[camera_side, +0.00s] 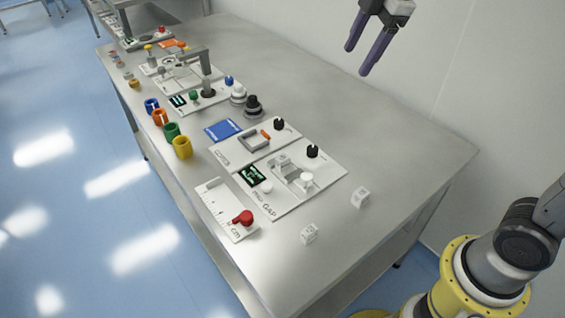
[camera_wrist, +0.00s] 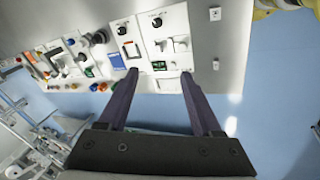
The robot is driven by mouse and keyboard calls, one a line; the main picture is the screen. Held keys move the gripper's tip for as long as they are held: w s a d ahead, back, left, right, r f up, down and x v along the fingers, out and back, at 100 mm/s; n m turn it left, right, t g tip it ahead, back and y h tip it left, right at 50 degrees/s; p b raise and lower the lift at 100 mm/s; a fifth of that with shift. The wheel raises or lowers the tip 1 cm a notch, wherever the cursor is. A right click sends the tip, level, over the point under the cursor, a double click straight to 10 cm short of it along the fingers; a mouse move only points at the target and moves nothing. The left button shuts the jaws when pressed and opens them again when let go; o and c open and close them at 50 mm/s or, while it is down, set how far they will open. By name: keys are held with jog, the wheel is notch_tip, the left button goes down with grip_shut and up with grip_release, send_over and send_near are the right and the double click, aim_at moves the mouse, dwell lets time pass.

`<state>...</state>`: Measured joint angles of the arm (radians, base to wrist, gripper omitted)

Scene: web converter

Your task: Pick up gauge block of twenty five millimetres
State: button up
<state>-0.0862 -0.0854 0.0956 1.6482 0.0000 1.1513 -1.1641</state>
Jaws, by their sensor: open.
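Two small white cubes with dark markings stand apart on the bare metal table: a back cube (camera_side: 361,197) and a front cube (camera_side: 309,233). Their markings are too small to read, so I cannot tell which is the twenty five millimetre gauge block. In the wrist view the back cube (camera_wrist: 215,13) is at the top and the front cube (camera_wrist: 215,64) is lower, both right of the fingers. My gripper (camera_side: 358,58) is open and empty, high above the table; its two dark purple fingers (camera_wrist: 160,74) also show in the wrist view.
Left of the cubes are a GAP panel (camera_side: 280,205) with white blocks, a black knob and a green display, and a ruler plate (camera_side: 213,205) with a red piece. Coloured rings (camera_side: 182,147) and more fixtures stand farther left. The table around the cubes is clear.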

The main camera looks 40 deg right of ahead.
jog(key=w+a+f+n+g, duration=0.1)
jog(key=w+a+f+n, duration=0.1)
jog(key=w+f, duration=0.35)
jog(key=n+g, duration=0.1)
jog(key=g, duration=0.1)
send_over(282, 157)
notch_tip(282, 157, down, 10)
jog(key=shift+n+g, duration=0.3)
jog(key=shift+g, duration=0.1)
jog(key=f, duration=1)
jog(key=shift+s+a+f, duration=0.15)
jog(key=shift+s+f, duration=0.1)
jog(key=shift+s, duration=0.05)
jog(key=shift+w+f, duration=0.15)
jog(key=shift+f, duration=2.9)
grip_shut()
jog(key=shift+r, duration=0.1)
